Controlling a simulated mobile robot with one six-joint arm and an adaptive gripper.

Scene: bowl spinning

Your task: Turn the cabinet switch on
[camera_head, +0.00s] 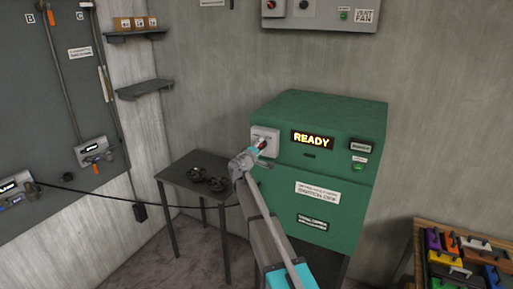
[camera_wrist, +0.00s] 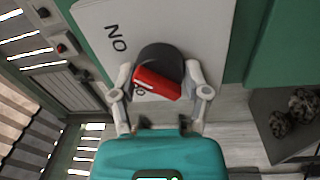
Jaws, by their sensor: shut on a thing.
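The green cabinet (camera_head: 322,200) stands against the back wall, with a lit "READY" display on its front. Its switch is a red handle (camera_wrist: 157,83) on a round black base (camera_wrist: 160,58), mounted on a pale plate (camera_head: 265,133) at the cabinet's upper left. In the wrist view the plate's lettering appears upside down, with "ON" above and left of the knob; another mark is partly hidden by the handle. My gripper (camera_head: 257,150) is at the switch. In the wrist view its fingers (camera_wrist: 160,78) are on both sides of the red handle and shut on it.
A small dark table (camera_head: 180,174) with dark round items (camera_head: 208,177) stands left of the cabinet. A rack of coloured blocks (camera_head: 465,250) is at lower right. A grey control box (camera_head: 318,14) hangs above. A black cable (camera_head: 100,197) crosses at left.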

